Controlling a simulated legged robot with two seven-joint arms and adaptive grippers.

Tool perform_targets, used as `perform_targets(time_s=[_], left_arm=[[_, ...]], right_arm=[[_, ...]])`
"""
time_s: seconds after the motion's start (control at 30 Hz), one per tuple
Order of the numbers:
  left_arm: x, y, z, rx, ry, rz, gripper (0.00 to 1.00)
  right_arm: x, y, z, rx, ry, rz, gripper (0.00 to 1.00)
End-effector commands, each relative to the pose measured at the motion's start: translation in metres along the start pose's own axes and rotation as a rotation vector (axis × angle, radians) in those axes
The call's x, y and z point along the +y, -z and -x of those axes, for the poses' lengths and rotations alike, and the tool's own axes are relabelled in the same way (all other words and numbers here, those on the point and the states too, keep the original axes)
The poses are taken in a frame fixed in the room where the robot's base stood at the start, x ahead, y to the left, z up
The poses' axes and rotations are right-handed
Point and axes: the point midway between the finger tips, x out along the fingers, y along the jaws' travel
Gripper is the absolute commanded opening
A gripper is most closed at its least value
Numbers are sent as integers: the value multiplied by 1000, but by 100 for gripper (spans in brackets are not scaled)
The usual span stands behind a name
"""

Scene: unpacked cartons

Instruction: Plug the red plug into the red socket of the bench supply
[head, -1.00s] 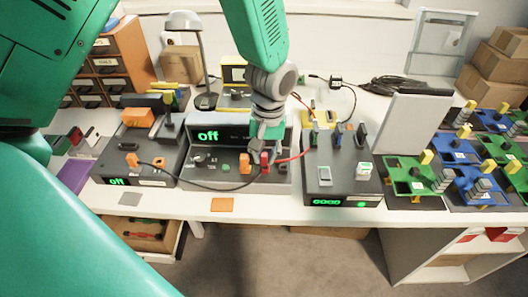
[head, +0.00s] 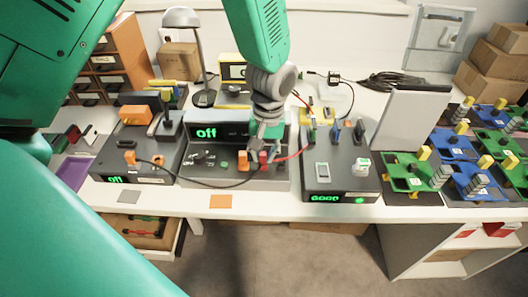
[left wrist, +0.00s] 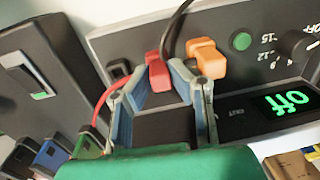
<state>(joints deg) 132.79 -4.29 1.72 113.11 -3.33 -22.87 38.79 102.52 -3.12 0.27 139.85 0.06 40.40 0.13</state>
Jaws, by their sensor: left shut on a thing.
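My left gripper (head: 263,150) is shut on the red plug (head: 263,158), upright at the front of the bench supply (head: 225,174). In the left wrist view the red plug (left wrist: 155,72) sits between the fingertips (left wrist: 160,72), touching or almost touching the supply's face. The red socket is hidden under the plug, so I cannot tell how far in it is. A red lead runs from the plug toward the unit on the right. The supply's display (head: 206,132) reads "off". My right gripper is not in view.
An orange plug (left wrist: 207,58) with a black cable stands close beside the red one. A black socket (left wrist: 119,69) is on its other side. A unit (head: 340,180) reading "GOOD" stands right of the supply. The bench's front strip is mostly clear around an orange card (head: 221,201).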

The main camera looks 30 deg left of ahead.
Motion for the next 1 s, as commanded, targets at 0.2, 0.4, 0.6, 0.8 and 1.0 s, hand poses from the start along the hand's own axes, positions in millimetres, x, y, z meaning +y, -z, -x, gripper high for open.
perform_targets(time_s=[0.2,0.4,0.6,0.8,1.0], left_arm=[[0,0,0,0,0,0,40],[0,0,0,0,0,0,40],[0,1,13,3,-2,1,40],[1,2,53,6,-3,0,40],[1,1,93,3,-2,0,40]], right_arm=[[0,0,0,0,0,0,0],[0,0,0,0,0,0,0],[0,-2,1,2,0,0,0],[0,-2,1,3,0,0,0],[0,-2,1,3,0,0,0]])
